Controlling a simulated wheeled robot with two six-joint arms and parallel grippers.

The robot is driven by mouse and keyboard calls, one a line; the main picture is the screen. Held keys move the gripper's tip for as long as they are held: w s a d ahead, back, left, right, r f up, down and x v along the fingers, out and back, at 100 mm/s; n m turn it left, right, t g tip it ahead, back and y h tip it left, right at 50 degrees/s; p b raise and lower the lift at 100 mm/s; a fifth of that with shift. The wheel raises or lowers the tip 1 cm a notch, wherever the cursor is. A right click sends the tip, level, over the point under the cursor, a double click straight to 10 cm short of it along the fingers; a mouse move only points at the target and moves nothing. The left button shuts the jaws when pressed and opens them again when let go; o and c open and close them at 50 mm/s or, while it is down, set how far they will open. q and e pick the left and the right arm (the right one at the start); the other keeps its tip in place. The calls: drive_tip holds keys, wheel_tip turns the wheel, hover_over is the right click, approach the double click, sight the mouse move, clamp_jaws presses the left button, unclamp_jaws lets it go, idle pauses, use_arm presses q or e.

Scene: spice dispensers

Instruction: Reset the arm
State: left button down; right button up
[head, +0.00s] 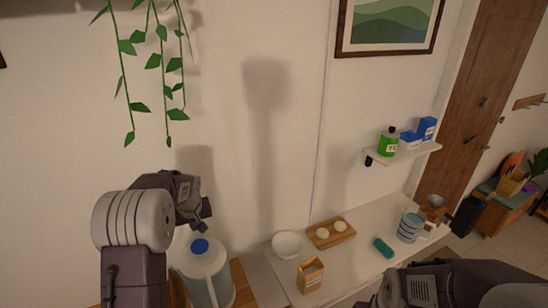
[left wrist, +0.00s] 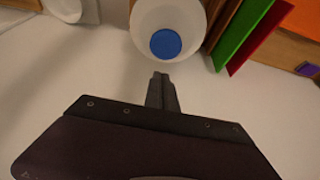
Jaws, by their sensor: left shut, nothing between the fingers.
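My left gripper (head: 206,210) is shut and empty in the head view, raised above and beside a large pale jug (head: 203,275) with a blue cap (head: 200,246). In the left wrist view the fingers (left wrist: 161,80) are together with nothing between them. The jug's blue cap (left wrist: 166,43) shows just beyond the fingertips there, with a gap in the picture. My right arm (head: 430,285) comes in at the bottom right of the head view; its fingers are not visible.
The counter holds a white bowl (head: 287,245), a wooden tray (head: 346,236) with two pale round items, a brown carton (head: 310,274), a teal object (head: 384,247) and a striped cup (head: 410,228). A wall shelf (head: 411,153) holds a green bottle (head: 388,142) and blue boxes.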

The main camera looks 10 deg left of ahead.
use_arm(q)
drive_tip(key=s+d+f+m+h+b, duration=0.1)
drive_tip(key=s+d+f+b, duration=0.35)
drive_tip(key=f+b, duration=0.2)
drive_tip(key=s+d+f+m+b, duration=0.1)
drive_tip(key=s+d+f+b, duration=0.3)
drive_tip(key=d+f+b, duration=0.3)
drive_tip(key=s+d+f+m+g+b, duration=0.1)
drive_tip(key=s+f, duration=0.3)
drive_tip(key=s, duration=0.4)
drive_tip(key=s+d+f+m+g+h+b, duration=0.1)
drive_tip(key=s+d+f+m+b, duration=0.1)
drive_tip(key=s, duration=0.6)
drive_tip(key=shift+s+d+f+m+g+h, duration=0.25)
drive_tip(key=shift+s+f+m+g, duration=0.2)
drive_tip(key=shift+f, duration=0.45)
drive_tip(key=shift+w, duration=0.1)
drive_tip(key=shift+a, duration=0.1)
